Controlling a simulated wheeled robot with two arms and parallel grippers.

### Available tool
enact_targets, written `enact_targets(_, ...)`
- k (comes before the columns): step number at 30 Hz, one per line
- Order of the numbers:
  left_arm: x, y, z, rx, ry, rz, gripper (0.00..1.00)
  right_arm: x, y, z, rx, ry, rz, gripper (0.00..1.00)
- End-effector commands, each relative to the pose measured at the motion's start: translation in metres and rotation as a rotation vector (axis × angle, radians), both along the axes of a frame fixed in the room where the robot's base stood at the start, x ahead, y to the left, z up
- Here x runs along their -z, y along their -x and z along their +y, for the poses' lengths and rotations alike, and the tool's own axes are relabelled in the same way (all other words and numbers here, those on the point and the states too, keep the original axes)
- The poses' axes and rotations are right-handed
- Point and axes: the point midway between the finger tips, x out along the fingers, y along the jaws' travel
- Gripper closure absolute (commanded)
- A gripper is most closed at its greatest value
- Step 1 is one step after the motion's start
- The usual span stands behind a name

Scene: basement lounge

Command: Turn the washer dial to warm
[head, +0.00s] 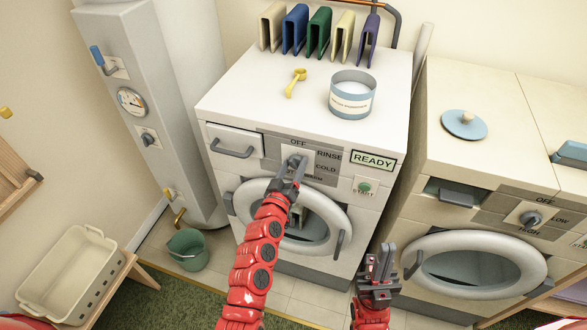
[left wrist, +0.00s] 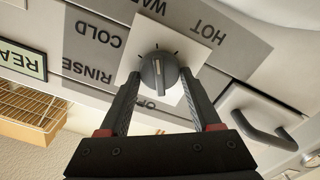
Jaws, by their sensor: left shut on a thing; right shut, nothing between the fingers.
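The washer dial (head: 295,158) is a dark grey round knob on a white square plate on the washer's front panel. It also shows in the left wrist view (left wrist: 158,68), with OFF, RINSE, COLD, WARM and HOT printed around it. A pale line marks its face; I cannot tell for sure which label it points to. My left gripper (left wrist: 160,78) is shut on the dial, one finger on each side. In the head view my left gripper (head: 291,172) partly covers the dial. My right gripper (head: 380,262) is shut and empty, in front of and below the washer's right side.
The washer (head: 225,105) carries a blue-rimmed tub (head: 353,104), a yellow scoop (head: 295,83) and several coloured upright items at the back. A drawer handle (head: 232,149) is left of the dial, and a green START button (head: 365,187) right. A second machine (head: 490,100) stands at right.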

Motion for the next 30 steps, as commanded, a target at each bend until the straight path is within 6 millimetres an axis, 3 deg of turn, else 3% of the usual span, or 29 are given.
enact_targets(13, 0.0022, 0.0004, -0.0003, 0.002, 0.007, 0.007, 0.91, 0.0008, 0.0000, 0.0000, 0.000, 0.000, 0.000, 1.00)
enact_targets(14, 0.0023, 0.0004, -0.0004, 0.002, 0.007, 0.007, 0.30, 0.0009, 0.0001, 0.0000, 0.000, 0.000, 0.000, 1.00)
enact_targets(18, 0.0016, 0.0003, -0.0003, 0.001, 0.007, 0.007, 0.07, 0.0009, 0.0000, 0.0000, 0.000, 0.000, 0.000, 1.00)
enact_targets(30, 0.0024, 0.0058, 0.0013, 0.001, 0.009, 0.006, 0.07, 0.0029, 0.0000, 0.0000, 0.000, 0.000, 0.000, 1.00)
